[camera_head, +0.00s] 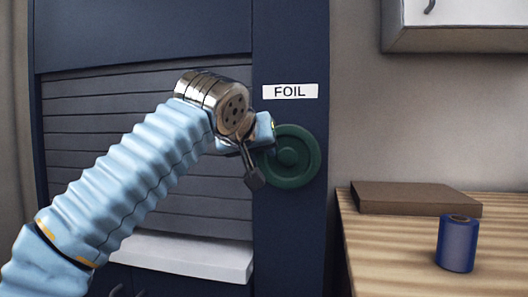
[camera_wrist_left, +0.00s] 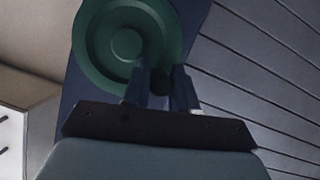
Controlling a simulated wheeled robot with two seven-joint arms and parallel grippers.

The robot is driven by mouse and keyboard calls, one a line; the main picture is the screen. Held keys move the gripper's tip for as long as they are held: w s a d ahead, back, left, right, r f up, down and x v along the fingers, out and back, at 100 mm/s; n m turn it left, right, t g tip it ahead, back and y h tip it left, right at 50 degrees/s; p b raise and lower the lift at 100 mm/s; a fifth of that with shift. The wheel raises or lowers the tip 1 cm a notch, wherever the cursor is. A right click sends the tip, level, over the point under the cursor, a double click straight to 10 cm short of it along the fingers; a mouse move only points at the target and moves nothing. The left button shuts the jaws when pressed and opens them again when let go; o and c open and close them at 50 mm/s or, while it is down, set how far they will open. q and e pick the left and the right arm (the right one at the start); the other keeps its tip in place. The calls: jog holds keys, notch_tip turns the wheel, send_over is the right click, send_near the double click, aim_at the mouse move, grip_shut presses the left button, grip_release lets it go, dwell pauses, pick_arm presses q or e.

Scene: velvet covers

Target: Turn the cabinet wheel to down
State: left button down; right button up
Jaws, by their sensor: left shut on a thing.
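The green cabinet wheel (camera_head: 303,160) is a round disc with a raised hub, on the dark blue cabinet front below the white FOIL label (camera_head: 290,91). It also shows at the top left of the left wrist view (camera_wrist_left: 92,45). My left gripper (camera_wrist_left: 160,88) is at the wheel's rim, with its two fingers closed on a small dark knob there. In the head view the gripper is at the wheel's left edge, and my arm partly hides the fingers. Which way the wheel points cannot be read. My right gripper is not in view.
The cabinet's grey slatted shutter (camera_head: 100,130) is down, above a white ledge (camera_head: 190,258). To the right, a wooden counter (camera_head: 390,245) holds a brown board (camera_head: 415,198) and a blue roll (camera_head: 457,245). A white wall cabinet (camera_head: 470,25) hangs above.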

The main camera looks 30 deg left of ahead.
pick_arm(q)
jog(key=shift+a+f+n+h+b, duration=0.15)
jog(key=shift+f+n+h+b, duration=0.2)
jog(key=shift+f+n, duration=0.15)
dwell(0.3)
jog(key=c, duration=1)
grip_release()
jog(key=shift+s+r, duration=0.1)
jog(key=shift+s, duration=0.05)
jog(key=v, duration=0.6)
jog(key=p+v, duration=0.1)
jog(key=v, duration=0.6)
jog(key=shift+s, duration=0.35)
